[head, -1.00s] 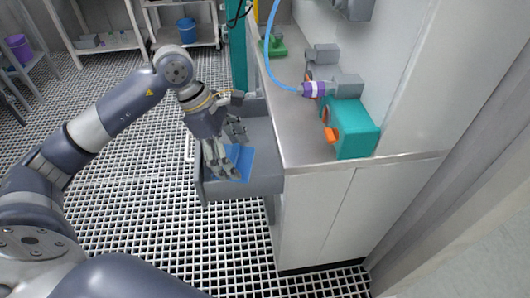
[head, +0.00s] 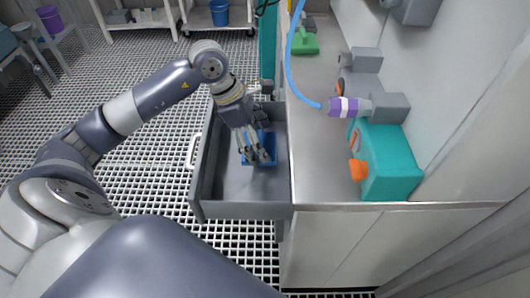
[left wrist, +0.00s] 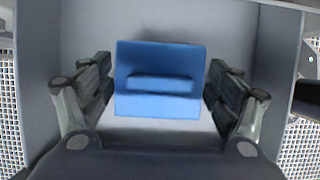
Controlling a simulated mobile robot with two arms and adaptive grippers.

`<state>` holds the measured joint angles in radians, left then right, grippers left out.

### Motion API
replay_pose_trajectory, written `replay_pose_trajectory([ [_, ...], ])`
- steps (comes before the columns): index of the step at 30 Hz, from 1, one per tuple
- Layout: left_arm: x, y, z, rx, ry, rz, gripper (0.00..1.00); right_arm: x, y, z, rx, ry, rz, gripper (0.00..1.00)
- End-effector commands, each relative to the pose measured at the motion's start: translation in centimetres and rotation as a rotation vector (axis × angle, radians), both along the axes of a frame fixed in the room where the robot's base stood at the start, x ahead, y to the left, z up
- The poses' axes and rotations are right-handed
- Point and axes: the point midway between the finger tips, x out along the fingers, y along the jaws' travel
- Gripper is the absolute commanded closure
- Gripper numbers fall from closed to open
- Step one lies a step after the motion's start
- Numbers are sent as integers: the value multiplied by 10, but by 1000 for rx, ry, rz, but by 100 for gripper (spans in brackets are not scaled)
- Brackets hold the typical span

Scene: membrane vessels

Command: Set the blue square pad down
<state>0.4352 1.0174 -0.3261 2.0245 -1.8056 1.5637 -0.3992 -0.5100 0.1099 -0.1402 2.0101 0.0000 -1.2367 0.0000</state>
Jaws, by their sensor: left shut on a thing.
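The blue square pad (left wrist: 160,58) has a raised bar across its middle. It fills the centre of the left wrist view, and in the head view (head: 271,146) it is partly hidden by my fingers. My left gripper (head: 258,160) reaches down into an open grey drawer (head: 240,211) and is shut on the pad, one finger at each side in the left wrist view (left wrist: 158,90). The pad is inside the drawer's outline, towards the far half. I cannot tell whether it touches the drawer floor. My right gripper is out of view.
The drawer's near floor is bare. The steel counter (head: 318,175) stands right of it, with a teal device (head: 390,165), a purple-banded connector (head: 345,107) on a blue hose (head: 291,70), and a green item (head: 304,42). A blue bucket (head: 219,13) is at the back.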

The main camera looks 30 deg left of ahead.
Motion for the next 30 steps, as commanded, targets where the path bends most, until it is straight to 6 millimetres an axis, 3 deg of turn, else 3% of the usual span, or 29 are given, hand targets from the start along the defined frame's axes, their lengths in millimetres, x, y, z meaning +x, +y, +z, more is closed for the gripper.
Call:
replay_pose_trajectory([
  [13,0,0,-50,0,0,0,42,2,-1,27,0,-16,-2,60],
  [26,1,0,-52,1,-2,-1,42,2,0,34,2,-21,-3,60],
  [27,0,0,-52,1,-2,0,13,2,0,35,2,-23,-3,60],
  [29,0,0,-52,1,-2,0,0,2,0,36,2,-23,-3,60],
  [30,0,0,-52,1,-2,0,0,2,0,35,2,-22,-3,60],
])
